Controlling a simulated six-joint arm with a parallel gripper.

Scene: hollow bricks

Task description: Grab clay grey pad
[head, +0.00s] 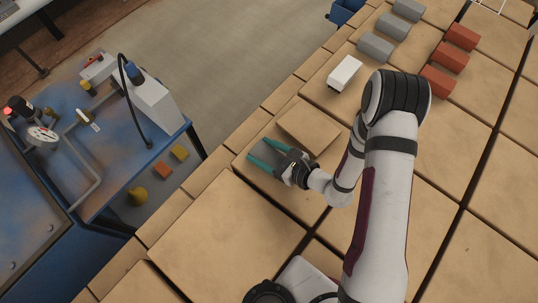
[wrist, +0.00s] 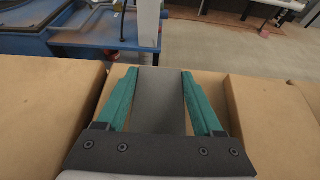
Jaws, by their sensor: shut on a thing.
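The clay grey pad (wrist: 160,95) is a flat dark grey piece between the two teal fingers in the wrist view. Both fingers lie along its sides, and its near end meets the dark gripper body. My gripper (head: 257,152) is shut on the pad. In the head view the gripper points left over the tan blocks, and I cannot make out the pad clearly there.
A tan slab (head: 308,129) lies close beside the gripper. A white brick (head: 344,73), grey bricks (head: 376,46) and red bricks (head: 450,57) stand at the upper right. A blue workbench (head: 112,185) with fittings stands left, past a strip of floor.

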